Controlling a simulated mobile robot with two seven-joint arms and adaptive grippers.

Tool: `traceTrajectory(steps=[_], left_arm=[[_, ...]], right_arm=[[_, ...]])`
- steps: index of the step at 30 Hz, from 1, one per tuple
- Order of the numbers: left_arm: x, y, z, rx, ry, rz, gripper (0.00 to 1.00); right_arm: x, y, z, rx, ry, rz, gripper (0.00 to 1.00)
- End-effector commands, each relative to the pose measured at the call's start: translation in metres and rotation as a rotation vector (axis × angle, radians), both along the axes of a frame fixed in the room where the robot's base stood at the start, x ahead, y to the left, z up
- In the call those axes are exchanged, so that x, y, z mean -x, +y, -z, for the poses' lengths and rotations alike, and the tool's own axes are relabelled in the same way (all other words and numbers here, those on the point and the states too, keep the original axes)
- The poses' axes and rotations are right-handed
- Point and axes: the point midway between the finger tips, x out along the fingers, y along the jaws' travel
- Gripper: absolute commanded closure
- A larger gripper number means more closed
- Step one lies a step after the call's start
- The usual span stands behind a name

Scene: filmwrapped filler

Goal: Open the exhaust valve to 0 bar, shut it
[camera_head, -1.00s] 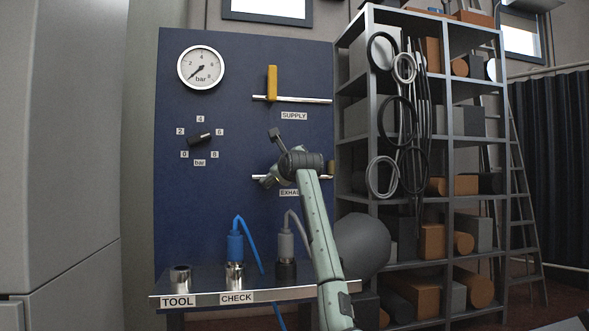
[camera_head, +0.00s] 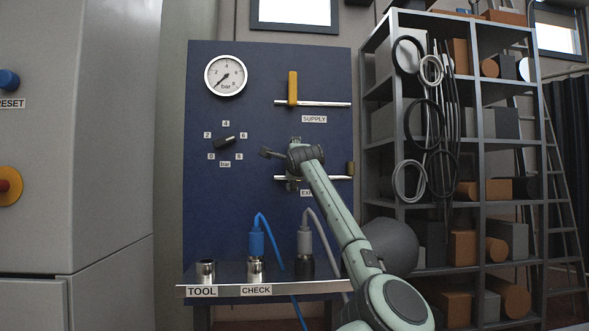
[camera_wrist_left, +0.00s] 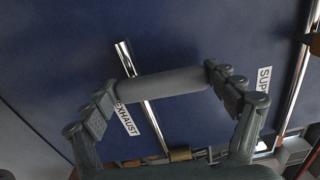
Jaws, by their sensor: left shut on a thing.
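My left gripper (camera_head: 281,166) is at the exhaust pipe (camera_head: 331,178) on the blue panel. In the left wrist view, a plain grey bar-shaped handle (camera_wrist_left: 168,84) lies between its two fingertips, which close on the bar's ends. The handle stands crosswise to the shiny pipe (camera_wrist_left: 148,115), beside the EXHAUST label (camera_wrist_left: 127,120). In the head view my gripper and arm hide most of the handle and part of that label. The round pressure gauge (camera_head: 226,75) has its needle at the lower left, near the low end. My right gripper is out of view.
The yellow supply handle (camera_head: 292,88) stands upright across its pipe. A black knob (camera_head: 224,142) sits left of my gripper. Blue and grey hose connectors (camera_head: 257,241) stand on the shelf (camera_head: 222,291) below. A loaded rack (camera_head: 398,150) is at the right.

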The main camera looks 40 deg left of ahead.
Motion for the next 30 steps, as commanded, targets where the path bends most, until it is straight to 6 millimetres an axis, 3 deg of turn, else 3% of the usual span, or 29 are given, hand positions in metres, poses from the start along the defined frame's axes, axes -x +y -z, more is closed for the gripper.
traceTrajectory(steps=[21, 22, 25, 30], left_arm=[[0.0023, 0.002, -0.0005, 0.052, -0.062, 0.0, 0.65], [0.0024, 0.0021, -0.0005, 0.052, -0.062, 0.0, 0.11], [0.0024, 0.0021, -0.0004, 0.051, -0.061, 0.0, 0.0], [0.0023, 0.0019, -0.0003, 0.049, -0.058, -0.001, 0.0]], right_arm=[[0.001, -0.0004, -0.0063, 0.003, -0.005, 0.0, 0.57], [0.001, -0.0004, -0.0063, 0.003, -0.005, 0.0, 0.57], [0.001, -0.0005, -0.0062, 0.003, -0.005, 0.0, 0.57], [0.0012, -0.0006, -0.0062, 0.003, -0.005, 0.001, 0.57]])
